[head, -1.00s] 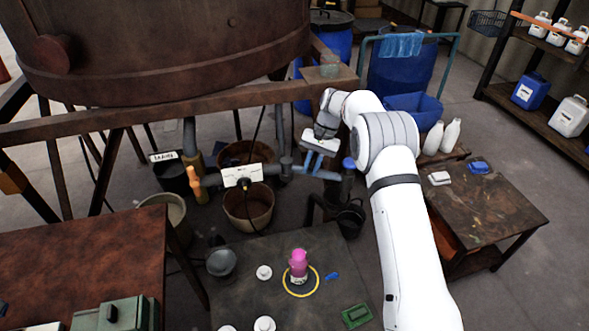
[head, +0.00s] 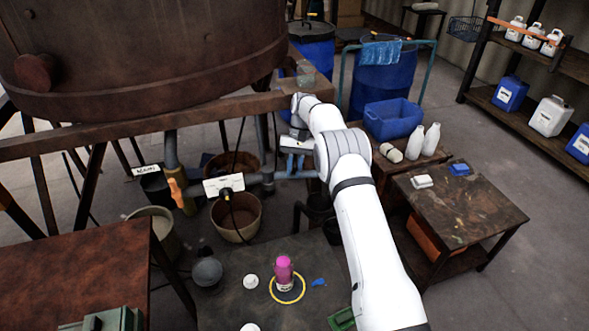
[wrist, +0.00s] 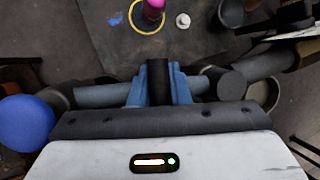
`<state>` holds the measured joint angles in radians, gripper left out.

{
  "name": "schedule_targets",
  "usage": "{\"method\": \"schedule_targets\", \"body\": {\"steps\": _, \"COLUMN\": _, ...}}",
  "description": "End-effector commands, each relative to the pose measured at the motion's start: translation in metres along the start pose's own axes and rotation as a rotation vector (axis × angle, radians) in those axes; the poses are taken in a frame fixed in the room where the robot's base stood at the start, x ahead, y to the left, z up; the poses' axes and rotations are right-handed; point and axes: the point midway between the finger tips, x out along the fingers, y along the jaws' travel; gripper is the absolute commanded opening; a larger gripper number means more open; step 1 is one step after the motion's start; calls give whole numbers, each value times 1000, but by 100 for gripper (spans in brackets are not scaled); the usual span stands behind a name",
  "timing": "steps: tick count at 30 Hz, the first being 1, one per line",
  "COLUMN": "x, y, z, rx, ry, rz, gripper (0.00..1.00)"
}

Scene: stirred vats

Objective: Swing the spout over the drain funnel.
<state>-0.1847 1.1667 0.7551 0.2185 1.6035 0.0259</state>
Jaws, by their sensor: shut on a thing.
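The spout (head: 272,179) is a grey horizontal pipe below the vat, pointing right in the head view, away from the valve's white tag. My gripper (head: 293,163) is over it. In the wrist view, my gripper's blue fingers (wrist: 158,88) are shut on a dark upright piece at the spout pipe (wrist: 100,96). A blue round cap (wrist: 25,122) shows at left there. A black vessel (head: 156,190) with a white label, perhaps the drain funnel, stands at left under the vat, well away from the spout. My arm hides the spout's far end in the head view.
The vat (head: 150,50) stands on a rusty frame above the pipework. An orange handle (head: 176,192) and a brown bucket (head: 238,218) are near the spout. A low table (head: 235,300) holds a pink bottle (head: 284,272). A side table (head: 455,210) stands at right.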

Motion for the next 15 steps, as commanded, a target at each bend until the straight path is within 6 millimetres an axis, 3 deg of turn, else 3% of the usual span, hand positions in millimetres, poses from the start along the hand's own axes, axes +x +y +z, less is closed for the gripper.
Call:
{"method": "schedule_targets", "body": {"steps": 3, "x": 2, "y": 1, "z": -1, "rx": 2, "ry": 2, "rz": -2, "gripper": 0}}
{"method": "schedule_targets", "body": {"steps": 4, "x": 2, "y": 1, "z": -1, "rx": 3, "ry": 2, "rz": -3, "gripper": 19}}
{"method": "schedule_targets", "body": {"steps": 9, "x": 0, "y": 2, "z": -1, "rx": 5, "ry": 4, "rz": -3, "gripper": 33}}
{"method": "schedule_targets", "body": {"steps": 11, "x": 0, "y": 3, "z": -1, "rx": 5, "ry": 4, "rz": -4, "gripper": 38}}
{"method": "schedule_targets", "body": {"steps": 15, "x": -1, "y": 3, "z": -1, "rx": 6, "ry": 5, "rz": -4, "gripper": 38}}
